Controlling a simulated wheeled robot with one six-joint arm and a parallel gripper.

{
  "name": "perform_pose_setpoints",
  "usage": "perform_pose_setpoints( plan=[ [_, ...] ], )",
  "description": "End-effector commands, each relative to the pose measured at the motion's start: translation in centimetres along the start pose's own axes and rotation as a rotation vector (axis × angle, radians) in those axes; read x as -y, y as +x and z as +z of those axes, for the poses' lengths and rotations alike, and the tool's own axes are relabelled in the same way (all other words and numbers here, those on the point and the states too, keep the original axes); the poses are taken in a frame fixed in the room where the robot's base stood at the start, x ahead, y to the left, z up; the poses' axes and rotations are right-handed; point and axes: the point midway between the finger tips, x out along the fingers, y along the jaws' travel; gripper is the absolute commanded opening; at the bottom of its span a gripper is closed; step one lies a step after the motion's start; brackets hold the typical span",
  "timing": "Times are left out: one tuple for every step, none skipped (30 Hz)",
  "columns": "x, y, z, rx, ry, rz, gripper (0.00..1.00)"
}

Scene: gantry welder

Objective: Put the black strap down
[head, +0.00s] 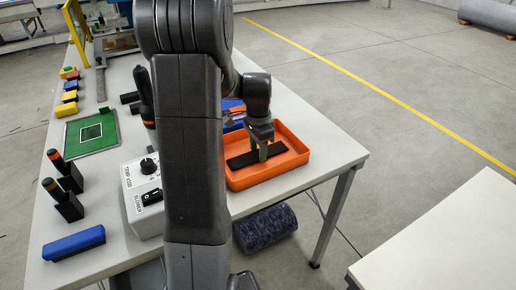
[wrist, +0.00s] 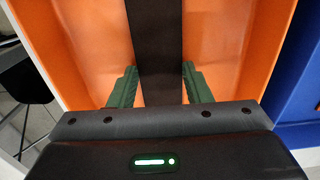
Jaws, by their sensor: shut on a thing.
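The black strap (head: 257,157) is a flat dark strip inside the orange tray (head: 290,172) near the table's right end. My gripper (head: 262,150) reaches down into the tray and is shut on the strap. In the wrist view the strap (wrist: 155,45) runs between the two green fingers (wrist: 155,88), with the orange tray (wrist: 233,50) on both sides. I cannot tell whether the strap touches the tray floor. Part of the tray's left side is hidden behind my arm.
A blue container (head: 232,108) stands beside the tray. A white control box (head: 143,195), a blue block (head: 74,243) and a green board (head: 92,132) are on the table. A dark blue roll (head: 265,228) lies under the table. Another white table (head: 450,245) is at the lower right.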

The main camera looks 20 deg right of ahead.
Motion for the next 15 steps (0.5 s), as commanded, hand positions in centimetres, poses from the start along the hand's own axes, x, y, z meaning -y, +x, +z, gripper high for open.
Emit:
perform_pose_setpoints(
  plan=[
    [0.02,0.24,-0.01,-0.001,0.000,-0.001,0.19],
    [0.04,0.25,-0.02,-0.001,0.000,-0.002,0.19],
    [0.05,0.22,-0.03,-0.002,0.000,-0.003,0.19],
    [0.05,0.21,-0.03,-0.002,0.000,-0.003,0.19],
    [0.05,0.20,-0.03,-0.002,0.000,-0.002,0.19],
    [0.05,0.20,-0.03,-0.002,0.000,-0.002,0.19],
    [0.05,0.22,-0.03,-0.001,0.000,-0.002,0.19],
    [0.04,0.28,-0.03,-0.001,0.000,-0.002,0.19],
    [0.04,0.42,-0.03,-0.001,0.000,-0.002,0.19],
    [0.04,0.54,-0.02,-0.001,0.000,-0.002,0.19],
    [0.04,0.64,-0.03,-0.001,0.000,-0.002,0.19],
    [0.05,0.48,-0.03,-0.001,-0.001,-0.002,0.52],
    [0.05,0.47,-0.03,-0.001,-0.001,-0.002,0.58],
    [0.05,0.47,-0.03,-0.001,-0.001,-0.002,0.64],
    [0.05,0.47,-0.03,-0.001,-0.001,-0.002,0.66]
  ],
)
